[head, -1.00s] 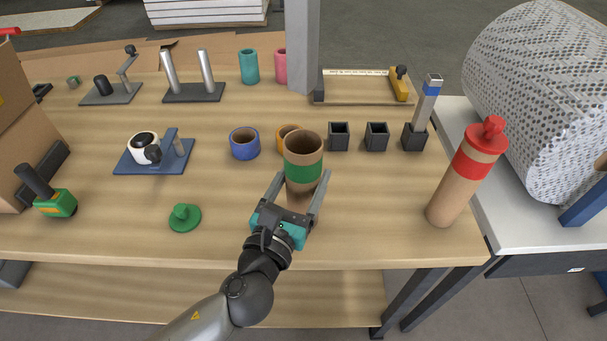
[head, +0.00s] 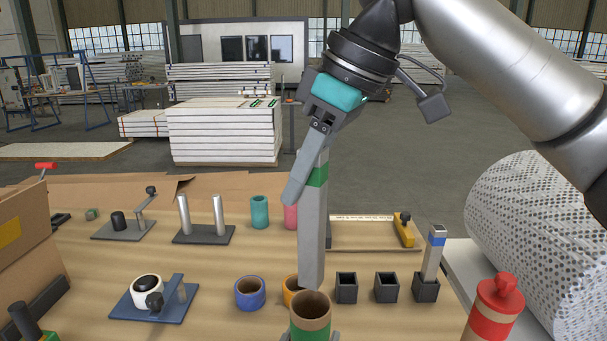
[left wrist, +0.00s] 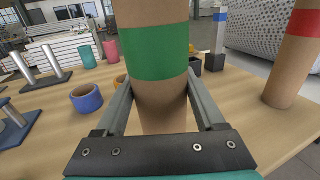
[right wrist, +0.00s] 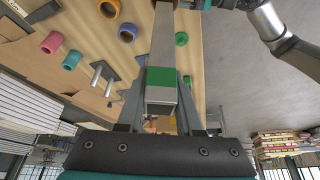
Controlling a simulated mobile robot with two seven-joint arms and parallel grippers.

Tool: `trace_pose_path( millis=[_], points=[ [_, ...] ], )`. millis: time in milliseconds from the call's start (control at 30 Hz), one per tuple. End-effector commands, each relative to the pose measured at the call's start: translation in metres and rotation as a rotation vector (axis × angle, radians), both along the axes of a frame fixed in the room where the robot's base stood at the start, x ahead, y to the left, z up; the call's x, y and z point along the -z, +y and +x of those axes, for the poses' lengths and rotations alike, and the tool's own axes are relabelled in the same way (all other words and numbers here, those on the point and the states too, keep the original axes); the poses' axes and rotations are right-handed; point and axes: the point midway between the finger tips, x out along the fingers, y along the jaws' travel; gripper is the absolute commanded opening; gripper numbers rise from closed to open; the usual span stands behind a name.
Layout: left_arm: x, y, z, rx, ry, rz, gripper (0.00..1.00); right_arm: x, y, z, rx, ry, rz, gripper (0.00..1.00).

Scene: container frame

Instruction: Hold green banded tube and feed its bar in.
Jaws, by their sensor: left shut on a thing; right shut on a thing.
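The green banded tube (head: 311,325) is brown cardboard and stands upright with its open mouth up, at the bottom of the head view. My left gripper (left wrist: 155,88) is shut on it below its green band (left wrist: 155,52). The grey square bar (head: 313,235) has a green band (head: 318,175) near its top and hangs slightly tilted. My right gripper (head: 305,172) is shut on the bar around that band; the band also shows in the right wrist view (right wrist: 160,76). The bar's lower end appears just above the tube's mouth; the exact gap cannot be told.
Blue (head: 250,292) and orange (head: 291,288) rings lie behind the tube. Black square sockets (head: 346,288) stand to the right, one holding a blue-banded bar (head: 434,252). A red-banded tube with a red cap (head: 495,312) stands at the right. A cardboard box (head: 28,250) is at the left.

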Motion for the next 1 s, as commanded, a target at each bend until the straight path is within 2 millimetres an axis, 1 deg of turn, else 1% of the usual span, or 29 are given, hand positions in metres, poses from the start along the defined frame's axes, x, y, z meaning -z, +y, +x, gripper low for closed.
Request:
trace_pose_path(
  millis=[167, 1000],
  points=[
    [0.0, 0.0, 0.0, 0.0, 0.001, 0.0, 0.04, 0.008, 0.0, 0.0, -0.001, 0.002, 0.0, 0.0],
    [0.0, 0.0, 0.0, 0.0, 0.001, 0.0, 0.04, 0.067, 0.0, 0.0, 0.002, 0.001, 0.0, 0.0]
  ],
)
